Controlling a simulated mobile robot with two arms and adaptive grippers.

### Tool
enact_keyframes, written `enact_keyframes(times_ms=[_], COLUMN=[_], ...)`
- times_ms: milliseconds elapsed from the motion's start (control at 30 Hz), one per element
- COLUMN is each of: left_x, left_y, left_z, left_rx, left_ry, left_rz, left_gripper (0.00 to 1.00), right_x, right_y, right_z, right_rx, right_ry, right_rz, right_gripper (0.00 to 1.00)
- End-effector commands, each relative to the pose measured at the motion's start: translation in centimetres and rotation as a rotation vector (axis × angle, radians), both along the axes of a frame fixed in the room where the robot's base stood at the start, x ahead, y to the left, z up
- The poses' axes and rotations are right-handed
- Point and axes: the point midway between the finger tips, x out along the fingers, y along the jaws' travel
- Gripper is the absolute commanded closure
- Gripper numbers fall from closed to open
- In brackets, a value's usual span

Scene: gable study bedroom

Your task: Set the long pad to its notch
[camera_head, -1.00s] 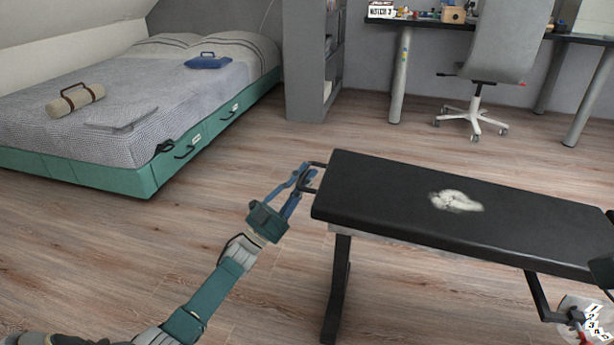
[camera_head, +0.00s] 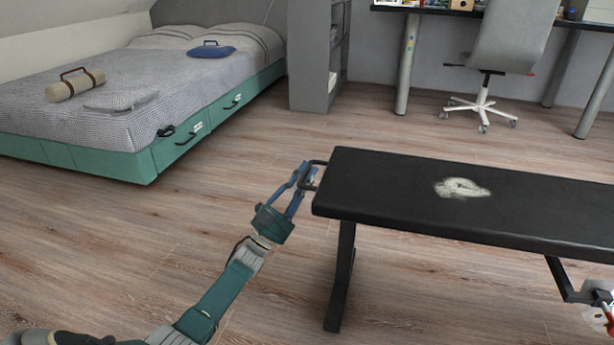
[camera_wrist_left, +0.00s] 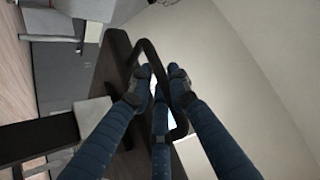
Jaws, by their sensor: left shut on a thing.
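The long pad (camera_head: 540,208) is the black top of a bench, with a pale worn patch; its right end runs out of the head view. A dark loop handle (camera_head: 318,163) sticks out from its left end. My left gripper (camera_head: 306,178) is shut on this handle. In the left wrist view its blue fingers (camera_wrist_left: 160,78) close around the black loop (camera_wrist_left: 147,45). A pale disc (camera_head: 598,318) with numbers, partly cut off, sits under the right part of the pad; its reading is unclear. My right gripper is not in view.
A dark bench leg (camera_head: 341,280) stands under the pad's left part. A bed (camera_head: 120,125) with a tan roll (camera_head: 75,86) and a blue bag (camera_head: 211,50) is at the back left. A white-based office chair (camera_head: 485,100) stands behind. The wooden floor between is clear.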

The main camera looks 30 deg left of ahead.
Motion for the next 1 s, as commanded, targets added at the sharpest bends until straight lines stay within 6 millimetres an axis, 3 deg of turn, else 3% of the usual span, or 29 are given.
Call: enact_keyframes(times_ms=[33, 233, 267, 333, 800, 1000], left_x=[-0.1, 0.0, 0.0, 0.0, -0.1, -1.3], left_y=[-0.6, -0.6, -0.6, -0.5, -0.2, 0.1], left_z=[-1.9, -2.0, -2.0, -2.0, -1.2, -2.2], left_rx=[0.005, 0.005, 0.005, 0.004, 0.003, 0.003], left_ry=[0.032, 0.035, 0.035, 0.035, 0.023, 0.023], left_rz=[-0.006, -0.005, -0.005, -0.004, -0.001, 0.000], left_gripper=[1.00, 1.00, 0.77, 0.63, 0.63, 0.63], right_x=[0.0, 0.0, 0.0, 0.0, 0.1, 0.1], right_y=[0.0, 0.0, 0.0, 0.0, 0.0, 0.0], right_z=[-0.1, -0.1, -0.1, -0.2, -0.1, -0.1], right_rx=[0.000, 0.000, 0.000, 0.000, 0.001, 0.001], right_ry=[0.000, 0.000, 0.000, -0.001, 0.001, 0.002], right_rz=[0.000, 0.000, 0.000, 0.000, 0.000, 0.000], right_gripper=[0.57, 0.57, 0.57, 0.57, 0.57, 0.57])
